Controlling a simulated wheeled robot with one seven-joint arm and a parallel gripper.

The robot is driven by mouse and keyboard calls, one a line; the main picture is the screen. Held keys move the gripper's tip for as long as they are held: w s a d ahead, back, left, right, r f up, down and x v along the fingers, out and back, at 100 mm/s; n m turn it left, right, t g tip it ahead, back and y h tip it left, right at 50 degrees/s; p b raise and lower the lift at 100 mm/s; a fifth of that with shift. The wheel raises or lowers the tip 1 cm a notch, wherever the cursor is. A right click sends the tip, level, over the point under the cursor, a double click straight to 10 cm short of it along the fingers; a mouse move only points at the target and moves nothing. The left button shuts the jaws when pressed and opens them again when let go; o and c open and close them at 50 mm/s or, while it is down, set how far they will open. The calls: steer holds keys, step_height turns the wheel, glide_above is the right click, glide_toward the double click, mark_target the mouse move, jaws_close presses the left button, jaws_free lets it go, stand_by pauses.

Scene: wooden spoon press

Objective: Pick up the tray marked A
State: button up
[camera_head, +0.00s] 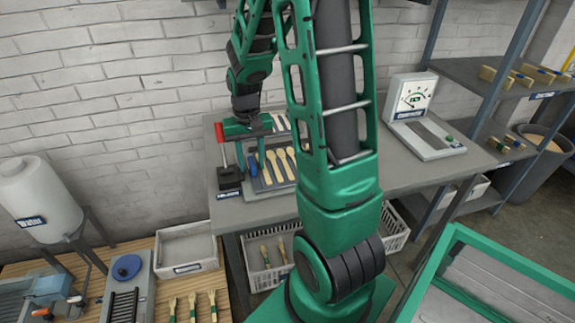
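No tray in view carries a letter A that I can read. A shallow white tray (203,241) with a small label, too small to read, sits empty on the wooden table at lower left.
Shelves (470,75) and a bin (532,170) are right; a green-framed cart (500,268) is lower right.

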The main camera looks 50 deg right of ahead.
jaws_close()
stand_by(0.3)
